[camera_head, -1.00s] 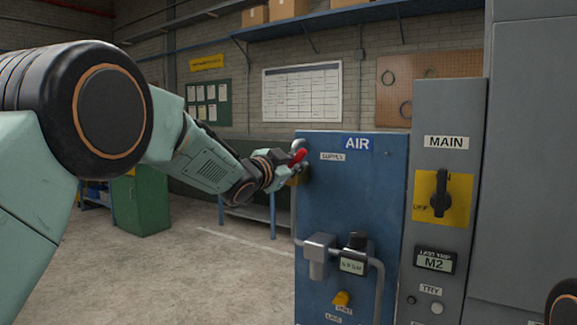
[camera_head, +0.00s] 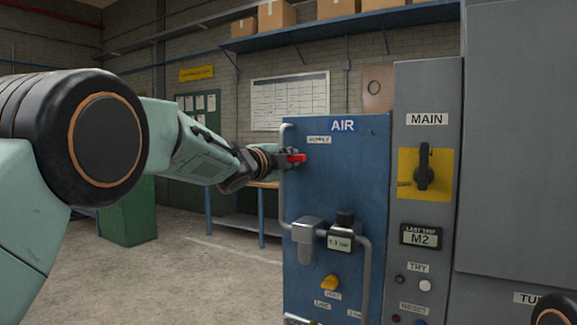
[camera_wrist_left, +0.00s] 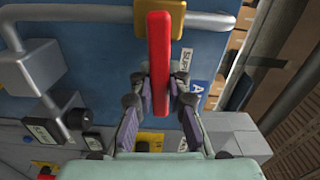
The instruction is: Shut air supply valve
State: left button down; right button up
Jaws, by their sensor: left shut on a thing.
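The air supply valve has a red lever handle (camera_head: 297,158), beside the SUPPLY label (camera_head: 319,140) on the blue AIR panel (camera_head: 350,190). In the left wrist view the red handle (camera_wrist_left: 158,60) stands across the grey pipe (camera_wrist_left: 212,21), in front of the yellow valve body (camera_wrist_left: 174,10). My left gripper (camera_head: 288,159) is at the handle, shut on it; in the left wrist view its fingers (camera_wrist_left: 160,88) lie on both sides of the handle's lower end. The yellow body is mostly hidden in the head view. My right gripper is not in view.
Lower on the panel are a pressure display (camera_head: 340,243), seeming to read 0.3 bar, and a yellow vent knob (camera_head: 329,282). Right of it a grey cabinet holds the black MAIN switch (camera_head: 424,167). A green cabinet (camera_head: 128,212) stands left. The floor before it is open.

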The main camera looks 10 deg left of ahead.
pick_arm(q)
jog(key=shift+f+m+b, duration=0.25)
jog(key=shift+m+b, duration=0.1)
jog(key=shift+m, duration=0.05)
dwell(0.4)
jog(key=c, duration=1.3)
grip_release()
jog(key=v, duration=1.2)
